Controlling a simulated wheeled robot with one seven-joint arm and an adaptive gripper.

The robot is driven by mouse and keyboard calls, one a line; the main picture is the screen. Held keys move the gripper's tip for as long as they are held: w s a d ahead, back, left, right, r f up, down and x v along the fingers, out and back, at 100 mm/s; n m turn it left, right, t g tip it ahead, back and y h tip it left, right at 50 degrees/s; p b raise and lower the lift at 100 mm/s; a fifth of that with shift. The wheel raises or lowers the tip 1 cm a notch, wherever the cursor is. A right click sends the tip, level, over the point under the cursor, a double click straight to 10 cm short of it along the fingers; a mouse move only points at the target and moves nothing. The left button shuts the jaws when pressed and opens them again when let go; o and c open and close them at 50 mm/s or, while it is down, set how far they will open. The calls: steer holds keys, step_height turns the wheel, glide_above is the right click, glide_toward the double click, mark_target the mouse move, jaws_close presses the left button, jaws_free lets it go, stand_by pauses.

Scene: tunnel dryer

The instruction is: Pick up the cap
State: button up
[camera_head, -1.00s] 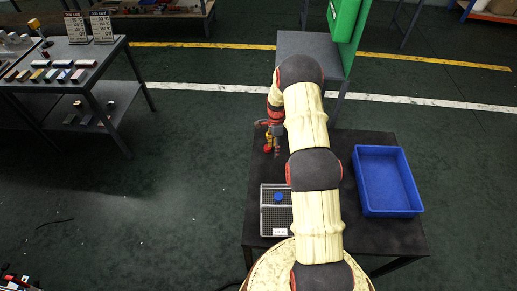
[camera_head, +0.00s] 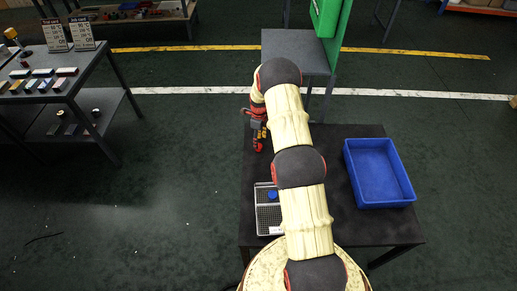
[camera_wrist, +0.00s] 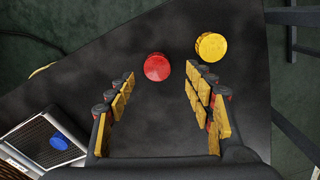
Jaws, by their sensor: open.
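Three round caps show in the wrist view. A red cap (camera_wrist: 157,67) lies on the dark table, just ahead of the gap between my fingertips. A yellow cap (camera_wrist: 211,46) lies beyond my right finger, up and right of the red one. A blue cap (camera_wrist: 58,142) sits on a gridded tray (camera_wrist: 27,131) at lower left; in the head view the blue cap (camera_head: 272,195) is near my arm. My gripper (camera_wrist: 160,85) is open and empty above the table. In the head view my gripper (camera_head: 258,138) is small, and the red and yellow caps cannot be told apart from it.
A blue bin (camera_head: 380,173) stands on the right of the dark table (camera_head: 340,225). My arm crosses over the table between bin and tray. A grey stand (camera_head: 298,50) with a green panel is behind. A shelf table (camera_head: 62,75) stands far left with open floor between.

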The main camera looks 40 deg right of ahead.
steer(key=f, duration=0.1)
steer(key=f+b, duration=0.1)
steer(key=f, duration=0.2)
steer(key=shift+a+f, duration=0.25)
steer(key=shift+c, duration=1.1)
steer(key=c, duration=0.7)
steer(key=shift+r, duration=0.1)
